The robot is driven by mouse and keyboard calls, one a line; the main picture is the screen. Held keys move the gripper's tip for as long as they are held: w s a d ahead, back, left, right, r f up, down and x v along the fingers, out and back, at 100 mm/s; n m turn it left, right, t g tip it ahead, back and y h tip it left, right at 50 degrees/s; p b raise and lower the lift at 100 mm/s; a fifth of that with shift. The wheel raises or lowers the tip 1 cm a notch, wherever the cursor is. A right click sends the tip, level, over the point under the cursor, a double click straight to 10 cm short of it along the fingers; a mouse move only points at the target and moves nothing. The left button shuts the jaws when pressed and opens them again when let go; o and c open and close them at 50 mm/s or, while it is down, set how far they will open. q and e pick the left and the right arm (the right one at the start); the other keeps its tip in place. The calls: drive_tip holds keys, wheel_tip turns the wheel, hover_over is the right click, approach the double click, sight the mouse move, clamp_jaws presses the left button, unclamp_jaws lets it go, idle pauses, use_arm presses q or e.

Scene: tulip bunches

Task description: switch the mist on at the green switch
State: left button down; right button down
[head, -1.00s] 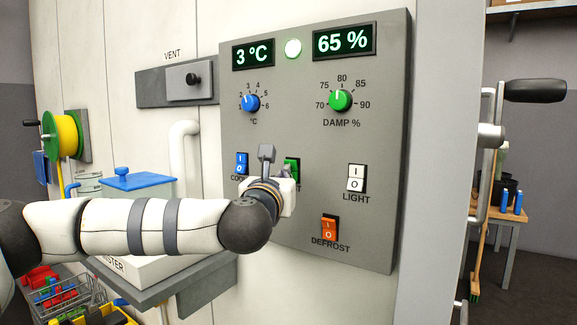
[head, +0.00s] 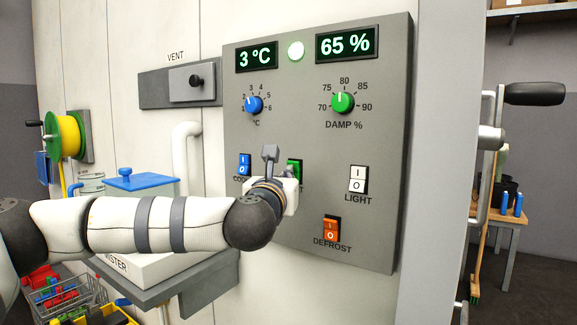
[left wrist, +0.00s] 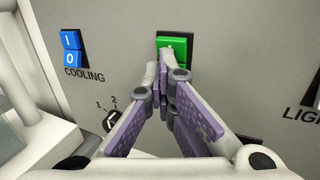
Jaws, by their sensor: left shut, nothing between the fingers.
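The green switch (head: 297,168) is on the grey control panel (head: 300,220), mostly hidden behind my left gripper (head: 288,173) in the head view. In the left wrist view the green switch (left wrist: 176,44) shows its upper part. The shut, empty fingers of my left gripper (left wrist: 167,66) point at it and cover its lower part. The fingertips overlap the green face; I cannot tell whether they press on it. Its label is hidden, and I cannot tell which way it is tipped. My right gripper is not in view.
The blue cooling switch (head: 244,164) is left of the green one, the white light switch (head: 358,180) right, and the orange defrost switch (head: 331,229) lower right. Two knobs and displays reading 3 °C and 65 % are above. A door handle (head: 487,140) stands out at right.

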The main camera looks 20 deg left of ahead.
use_arm(q)
drive_tip(key=shift+r, duration=0.75)
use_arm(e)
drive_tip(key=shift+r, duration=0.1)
use_arm(q)
drive_tip(key=s+f, duration=0.4)
drive_tip(key=s, duration=0.1)
drive_tip(key=shift+a, duration=0.35)
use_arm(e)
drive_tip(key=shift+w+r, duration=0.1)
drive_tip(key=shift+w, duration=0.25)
